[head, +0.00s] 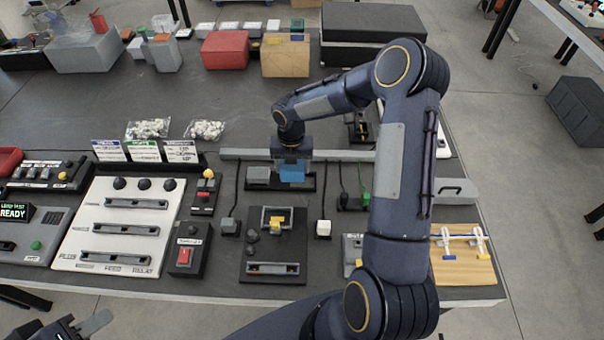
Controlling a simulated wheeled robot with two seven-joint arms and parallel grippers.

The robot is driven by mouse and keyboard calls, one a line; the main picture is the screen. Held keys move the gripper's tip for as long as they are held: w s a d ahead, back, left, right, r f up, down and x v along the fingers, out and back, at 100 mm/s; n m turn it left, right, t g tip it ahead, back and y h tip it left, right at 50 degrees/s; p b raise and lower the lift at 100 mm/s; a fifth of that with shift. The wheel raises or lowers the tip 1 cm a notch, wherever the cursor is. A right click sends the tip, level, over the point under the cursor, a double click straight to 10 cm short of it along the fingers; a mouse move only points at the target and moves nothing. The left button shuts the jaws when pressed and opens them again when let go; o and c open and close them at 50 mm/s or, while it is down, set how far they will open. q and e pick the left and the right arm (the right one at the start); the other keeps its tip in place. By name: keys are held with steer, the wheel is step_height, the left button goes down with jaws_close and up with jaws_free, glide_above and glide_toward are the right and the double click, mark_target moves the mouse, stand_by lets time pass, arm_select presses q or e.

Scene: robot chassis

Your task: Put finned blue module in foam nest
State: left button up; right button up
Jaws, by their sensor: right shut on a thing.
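A blue module (292,173) is in the middle of the head view, directly below my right gripper (291,162). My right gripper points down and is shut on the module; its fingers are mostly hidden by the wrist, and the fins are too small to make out. The module is over the right part of a low dark holder (279,187), which may be the foam nest. A grey block (258,175) sits in the holder's left part. I cannot tell whether the module touches the holder. My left gripper (84,327) is at the bottom left edge, partly cut off, apart from the module.
A dark fixture plate (258,270) with a yellow part stands in front of the holder. A white relay panel (85,220) and a red-switch box (188,262) are to the left. Bagged parts (205,130) and a red box (224,49) lie behind. My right arm hides some table at right.

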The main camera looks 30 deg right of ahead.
mark_target(302, 167)
steer(key=d+f+b, duration=0.1)
steer(key=f, duration=0.1)
steer(key=w+d+f+b, duration=0.1)
steer(key=d+f, duration=0.1)
steer(key=w+d+f+b, duration=0.1)
steer(key=shift+d+f, duration=0.15)
steer(key=shift+f, duration=0.25)
steer(key=shift+d+f+b, duration=0.1)
steer(key=shift+f+b, duration=0.8)
steer(key=shift+f, duration=0.65)
steer(key=shift+f, duration=0.2)
steer(key=o, duration=1.1)
steer(key=shift+r, duration=0.1)
